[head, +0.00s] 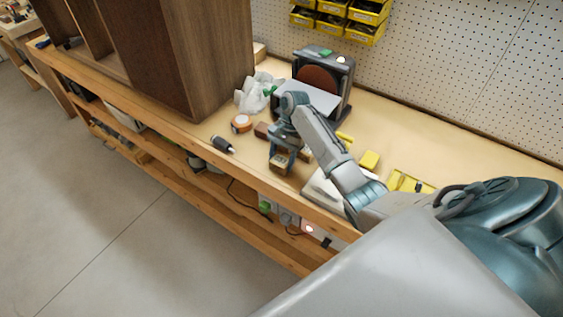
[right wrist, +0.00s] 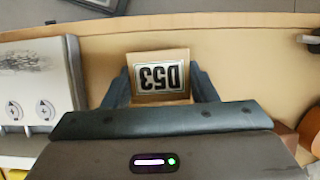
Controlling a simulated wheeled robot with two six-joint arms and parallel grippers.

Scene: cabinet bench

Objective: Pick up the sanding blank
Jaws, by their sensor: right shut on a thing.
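The sanding blank is a small wooden block with a white label reading "D53", upside down in the right wrist view (right wrist: 158,77). It sits between the two dark fingers of my right gripper (right wrist: 160,92), which are shut on it. In the head view my right gripper (head: 282,158) points down near the bench's front edge, with the block (head: 280,160) low between its fingers. I cannot tell whether the block is touching the bench top. My left gripper is not in view.
A disc sander (head: 322,78) stands behind, beside a crumpled white bag (head: 257,96). An orange roll (head: 241,123) and a black-tipped tool (head: 221,144) lie left. A pale device (right wrist: 38,85) and yellow pieces (head: 369,160) lie right. A tall wooden cabinet (head: 170,50) blocks the left.

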